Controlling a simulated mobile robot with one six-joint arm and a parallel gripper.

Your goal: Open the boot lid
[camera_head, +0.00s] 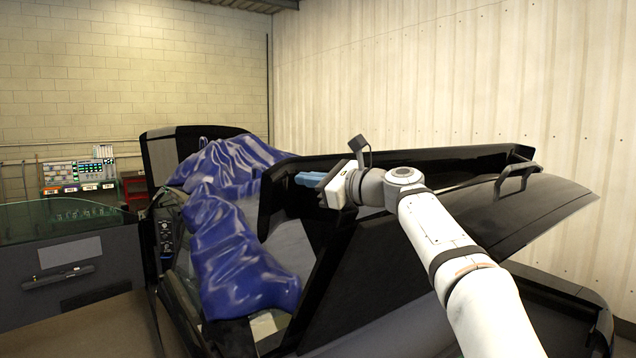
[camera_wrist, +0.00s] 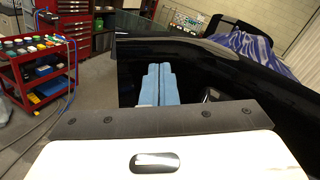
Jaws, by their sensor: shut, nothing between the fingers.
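The black car's boot lid (camera_head: 530,212) stands raised at an angle, with a gap between it and the dark car body (camera_head: 565,290) below. A dark bar handle (camera_head: 516,174) is on the lid's right part. My gripper (camera_head: 310,179) has blue fingers, closed together and empty. It appears in front of the lid's left part, left of and apart from the handle. In the wrist view the closed blue fingers (camera_wrist: 158,84) point toward a black panel (camera_wrist: 195,52). I cannot tell whether they touch it. My arm hides part of the lid.
Blue covers (camera_head: 235,245) lie over the car seats. A car door (camera_head: 75,262) stands open at left. A corrugated wall (camera_head: 430,80) is behind the lid. The wrist view shows a red tool cart (camera_wrist: 38,75) and red drawers (camera_wrist: 75,25), with open floor (camera_wrist: 97,82) nearby.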

